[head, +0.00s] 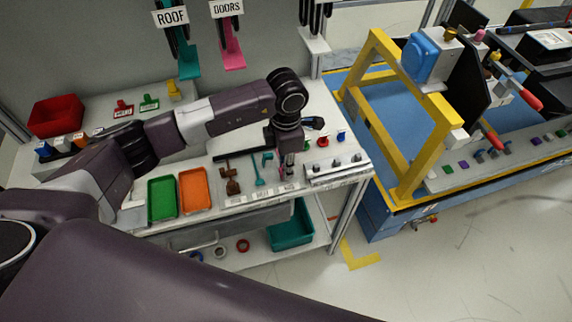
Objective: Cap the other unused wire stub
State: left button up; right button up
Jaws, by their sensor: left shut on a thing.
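My left gripper (287,170) points down over the front of the workbench, left of a pale block with several knobs. It is shut on a small pinkish thing, mostly hidden by the fingers and too small to identify. A red cap-like piece (323,142) and a blue one (341,136) stand behind that block. The dashboard module (464,70) stands at the right on a blue platform, with red-ended parts (530,99) sticking out. I cannot tell which of these is a wire stub. My right gripper is not in view.
The workbench holds a green tray (162,199), an orange tray (193,190) and a red bin (55,115). A pale block with knobs (337,170) is at the front right corner. A yellow frame (378,118) stands between bench and module. The floor at the lower right is clear.

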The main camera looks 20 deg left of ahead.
pick_arm(q)
jog(key=shift+f+b, duration=0.9)
jog(key=shift+f, duration=0.25)
jog(key=o, duration=0.8)
jog(key=shift+o, duration=0.2)
jog(key=shift+r, duration=0.1)
notch_tip(320, 180, up, 12)
